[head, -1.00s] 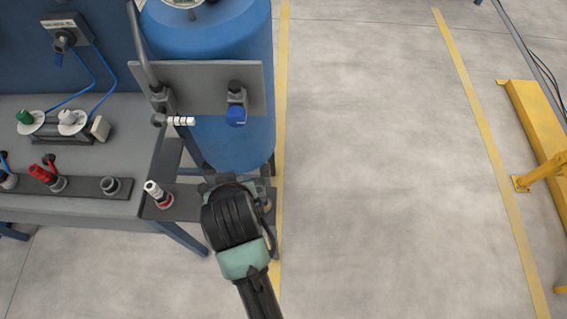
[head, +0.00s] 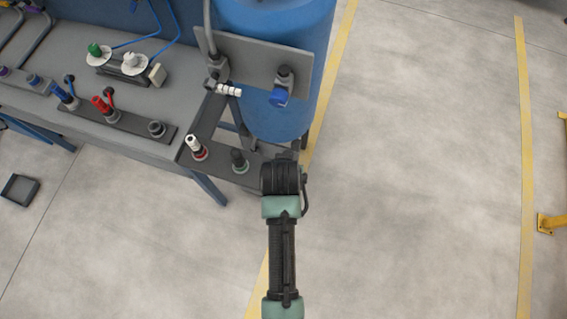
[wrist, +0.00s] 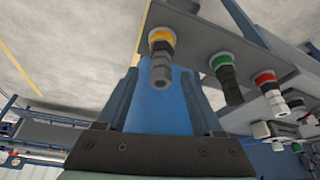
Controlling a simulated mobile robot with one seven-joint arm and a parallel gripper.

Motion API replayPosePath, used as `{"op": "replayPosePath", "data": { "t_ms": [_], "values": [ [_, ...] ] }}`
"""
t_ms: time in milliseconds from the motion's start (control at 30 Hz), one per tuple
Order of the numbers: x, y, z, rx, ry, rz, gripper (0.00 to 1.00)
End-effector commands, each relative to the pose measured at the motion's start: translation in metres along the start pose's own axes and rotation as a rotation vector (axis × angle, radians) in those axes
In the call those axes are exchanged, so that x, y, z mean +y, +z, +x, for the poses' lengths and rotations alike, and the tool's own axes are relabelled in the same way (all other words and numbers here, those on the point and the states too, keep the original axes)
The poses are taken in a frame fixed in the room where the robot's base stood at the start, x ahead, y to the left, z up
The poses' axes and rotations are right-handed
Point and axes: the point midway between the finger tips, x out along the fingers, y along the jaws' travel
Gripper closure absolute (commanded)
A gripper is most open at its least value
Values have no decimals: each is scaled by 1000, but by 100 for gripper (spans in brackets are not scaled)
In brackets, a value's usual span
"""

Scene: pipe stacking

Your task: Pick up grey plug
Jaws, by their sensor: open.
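In the wrist view a grey plug (wrist: 161,66) with a yellow ring is fixed to a dark grey plate (wrist: 195,48). My gripper (head: 286,156) is open and empty. In the wrist view its two fingers stand left and right of the grey plug in the picture. I cannot tell how far the plug is from the fingertips. In the head view my gripper is at the right end of the plate and hides this plug.
Beside it on the plate are a dark plug with a green ring (head: 238,160) and a white-topped plug with a red ring (head: 196,148). A blue tank (head: 280,40) stands behind. A bench (head: 150,95) with several connectors is left. Floor to the right is clear.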

Motion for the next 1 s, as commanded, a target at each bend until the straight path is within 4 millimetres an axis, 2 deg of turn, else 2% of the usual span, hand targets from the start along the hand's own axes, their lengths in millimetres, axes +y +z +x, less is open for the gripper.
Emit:
{"op": "replayPosePath", "data": {
  "t_ms": [167, 533, 867, 900, 1000],
  "values": [
    [0, -1, 8, -1, 0, 0, 32],
    [-1, -4, 48, 0, 0, 0, 32],
    [-1, -4, 55, 1, 0, 0, 32],
    [-1, -4, 55, 1, 0, 0, 34],
    [-1, -4, 55, 0, 0, 0, 52]
  ]
}}
